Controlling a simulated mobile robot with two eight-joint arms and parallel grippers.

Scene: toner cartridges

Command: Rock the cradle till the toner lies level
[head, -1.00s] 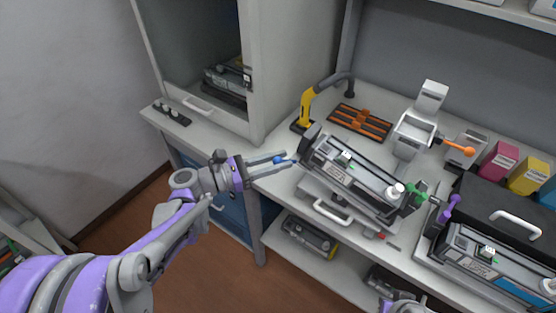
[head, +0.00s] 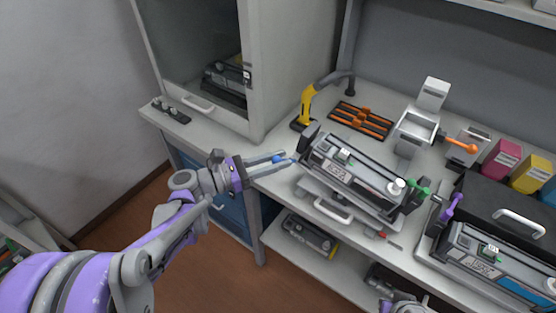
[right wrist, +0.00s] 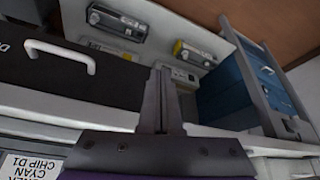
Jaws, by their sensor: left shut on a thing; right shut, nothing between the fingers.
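A black and grey toner cartridge (head: 365,180) lies in the cradle (head: 312,187) on the bench, its long side running from upper left to lower right. The cradle has a handle with a blue knob (head: 278,160) at its left end. My left gripper (head: 277,161) is shut on the blue knob, beside the cradle's left end. My right gripper shows only in part at the bottom edge of the head view. In the right wrist view its fingers (right wrist: 161,98) are shut with nothing between them. The toner inside the cartridge is hidden.
A second cartridge (head: 490,262) lies in a tray at the right. A yellow-headed arm (head: 307,102), an orange rack (head: 362,121) and magenta and yellow boxes (head: 503,160) stand behind. A cabinet (head: 290,70) rises at the left. Other cartridges (head: 308,235) lie on the lower shelf.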

